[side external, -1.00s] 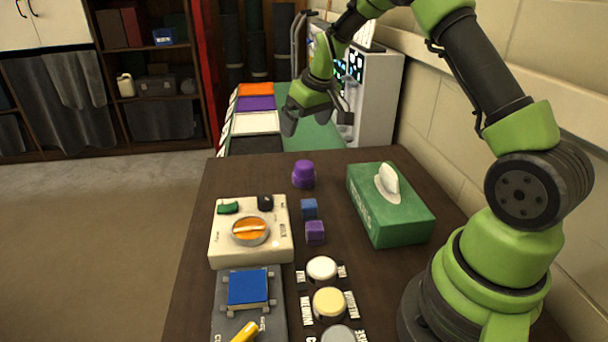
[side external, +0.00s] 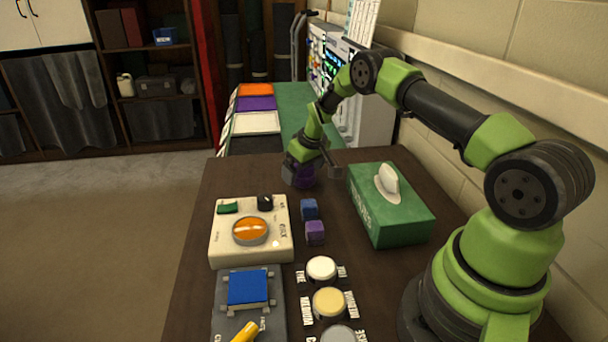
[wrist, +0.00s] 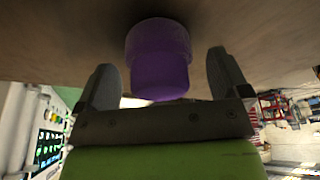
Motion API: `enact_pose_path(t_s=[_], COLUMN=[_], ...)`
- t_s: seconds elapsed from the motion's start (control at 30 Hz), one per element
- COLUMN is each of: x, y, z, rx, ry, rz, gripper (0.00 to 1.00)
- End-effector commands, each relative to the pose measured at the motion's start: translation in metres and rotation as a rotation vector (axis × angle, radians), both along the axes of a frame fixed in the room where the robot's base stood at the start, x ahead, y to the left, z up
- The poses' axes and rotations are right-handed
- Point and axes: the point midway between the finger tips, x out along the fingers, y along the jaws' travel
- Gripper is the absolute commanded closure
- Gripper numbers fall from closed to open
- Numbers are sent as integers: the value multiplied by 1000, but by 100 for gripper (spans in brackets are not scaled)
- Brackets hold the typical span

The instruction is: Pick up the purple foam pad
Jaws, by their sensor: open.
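The purple foam pad (side external: 304,179) is a stepped round piece, wide at one end with a narrower knob. It stands on the dark table and is partly hidden by my gripper in the side view. In the wrist view the pad (wrist: 158,62) shows between the two fingers. My gripper (side external: 312,173) is open, low over the table around the pad. In the wrist view a gap shows on each side of the pad, so the fingers do not appear closed on it.
A blue cube (side external: 309,209) and a purple cube (side external: 316,233) sit nearby. A green tissue box (side external: 400,215) stands to the right. A cream control box (side external: 226,246) with an orange dial is at left. Several round buttons (side external: 328,302) and a blue-topped device (side external: 248,287) are in front.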

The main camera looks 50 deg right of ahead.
Motion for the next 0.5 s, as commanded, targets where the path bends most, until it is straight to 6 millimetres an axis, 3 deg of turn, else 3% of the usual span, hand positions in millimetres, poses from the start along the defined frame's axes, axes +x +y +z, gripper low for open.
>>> enact_pose_path(t_s=[0.1,0.37,0.5], x=[2,3,3], y=[0,0,0], z=[-9,-10,-10], rx=[-1,-1,-1], ry=[1,0,0], rz=[0,0,-1], gripper=[6,6,38])
